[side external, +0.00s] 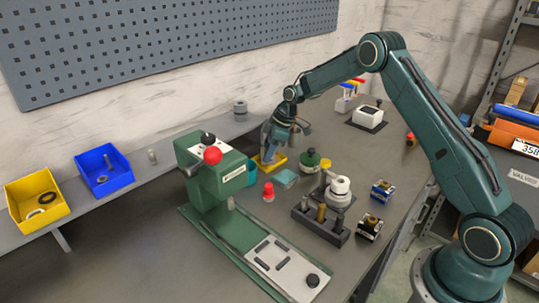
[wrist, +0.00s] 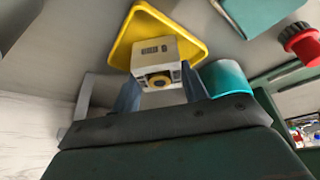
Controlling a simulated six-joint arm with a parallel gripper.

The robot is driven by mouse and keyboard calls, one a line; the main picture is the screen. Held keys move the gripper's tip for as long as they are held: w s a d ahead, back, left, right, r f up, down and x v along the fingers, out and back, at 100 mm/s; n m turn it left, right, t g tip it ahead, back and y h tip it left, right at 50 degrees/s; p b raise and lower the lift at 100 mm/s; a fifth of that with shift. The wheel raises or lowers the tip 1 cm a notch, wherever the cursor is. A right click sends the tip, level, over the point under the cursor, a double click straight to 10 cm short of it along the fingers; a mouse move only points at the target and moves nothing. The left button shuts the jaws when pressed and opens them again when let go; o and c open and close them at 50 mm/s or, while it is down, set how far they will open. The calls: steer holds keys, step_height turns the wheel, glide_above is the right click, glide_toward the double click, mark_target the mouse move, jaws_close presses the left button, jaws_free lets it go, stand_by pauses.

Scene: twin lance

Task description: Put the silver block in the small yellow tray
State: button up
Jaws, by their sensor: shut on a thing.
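The small yellow tray (wrist: 120,52) lies flat on the bench in the wrist view. In the side view the tray (side external: 279,161) shows partly behind my gripper. The silver block (wrist: 154,53), a pale boxy piece with dark slots and a brass ring on its near face, is between my gripper's fingers (wrist: 160,88). My gripper is shut on it. The block overlaps the tray's near part in the wrist view; I cannot tell whether it touches the tray floor. In the side view my gripper (side external: 269,154) points down at the tray and the block is hidden.
A teal cup (wrist: 226,78) stands close to the right of the tray in the wrist view. A teal flat piece (side external: 286,178) and a red-topped piece (side external: 268,191) are nearby. The green machine (side external: 222,190) stands to the left.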

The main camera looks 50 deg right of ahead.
steer(key=shift+f, duration=0.1)
steer(key=o, duration=1.2)
steer(key=shift+o, duration=0.2)
steer(key=v, duration=1.2)
